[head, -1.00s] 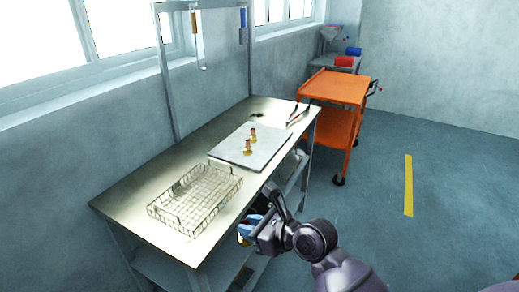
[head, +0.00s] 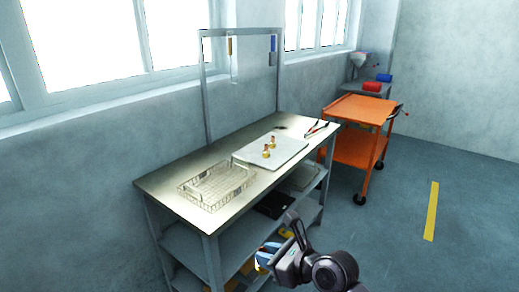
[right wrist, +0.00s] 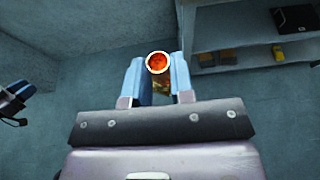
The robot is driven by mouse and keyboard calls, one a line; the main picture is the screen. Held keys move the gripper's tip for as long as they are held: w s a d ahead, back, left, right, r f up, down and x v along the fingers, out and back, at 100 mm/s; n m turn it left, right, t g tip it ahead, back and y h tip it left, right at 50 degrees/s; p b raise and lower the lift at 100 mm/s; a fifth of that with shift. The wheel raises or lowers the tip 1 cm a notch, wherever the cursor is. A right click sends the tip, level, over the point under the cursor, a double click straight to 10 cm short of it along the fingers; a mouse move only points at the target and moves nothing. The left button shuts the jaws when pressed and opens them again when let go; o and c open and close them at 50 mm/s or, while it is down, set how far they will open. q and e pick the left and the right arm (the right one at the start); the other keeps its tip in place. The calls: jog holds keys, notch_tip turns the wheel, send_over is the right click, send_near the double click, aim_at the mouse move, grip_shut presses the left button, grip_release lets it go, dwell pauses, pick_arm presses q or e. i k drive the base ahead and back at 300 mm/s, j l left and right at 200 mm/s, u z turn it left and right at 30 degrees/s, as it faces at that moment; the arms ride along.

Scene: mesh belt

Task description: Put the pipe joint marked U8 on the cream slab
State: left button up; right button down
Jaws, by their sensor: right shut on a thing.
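My right gripper (head: 268,257) is in front of the bench, low and clear of the tabletop. In the right wrist view its blue fingers are shut on a pipe joint (right wrist: 158,63), with a round orange-copper end inside a pale rim and a brassy body below. I can read no mark on it. The pale slab (head: 291,151) lies flat on the bench, right of the wire basket. Two small copper and brass joints (head: 267,152) (head: 272,142) stand on it, their marks too small to read.
The wire basket (head: 216,201) stands on the left part of the bench (head: 160,184). Pliers (head: 317,129) lie at the far right end. Lower shelves hold a black item (head: 273,205). An orange cart (head: 360,110) stands beyond. The floor at right is open.

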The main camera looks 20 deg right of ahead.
aim_at(282, 141)
jog(key=u, duration=1.15)
jog(key=l+u, duration=0.3)
jog(key=l, duration=1.35)
jog(key=k+l, duration=0.15)
jog(key=l, duration=2.05)
jog(key=k+l, duration=0.15)
jog(key=l, duration=0.95)
